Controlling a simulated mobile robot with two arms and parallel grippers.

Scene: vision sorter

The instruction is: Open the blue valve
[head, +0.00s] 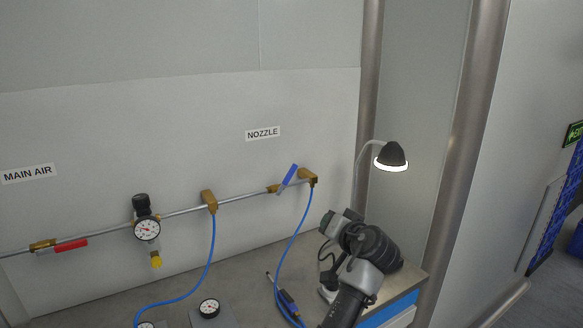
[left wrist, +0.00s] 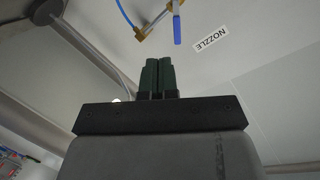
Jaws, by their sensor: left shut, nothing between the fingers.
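The blue valve handle (head: 288,178) sits on the pipe under the NOZZLE label (head: 263,133) in the head view. It tilts up to the right, at an angle across the pipe. In the left wrist view the blue handle (left wrist: 177,28) shows beyond the fingertips, apart from them. My left gripper (left wrist: 158,62) is shut and empty, its dark green fingers side by side. In the head view my left gripper (head: 327,221) is to the right of and below the valve; its fingertips are hard to make out. My right gripper is in neither view.
A red valve handle (head: 70,246) lies along the pipe under MAIN AIR. A gauge (head: 147,229) with a regulator hangs on the pipe. Blue hoses (head: 298,228) drop to the bench. A lamp (head: 391,155) stands to the right. The wall around the blue valve is clear.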

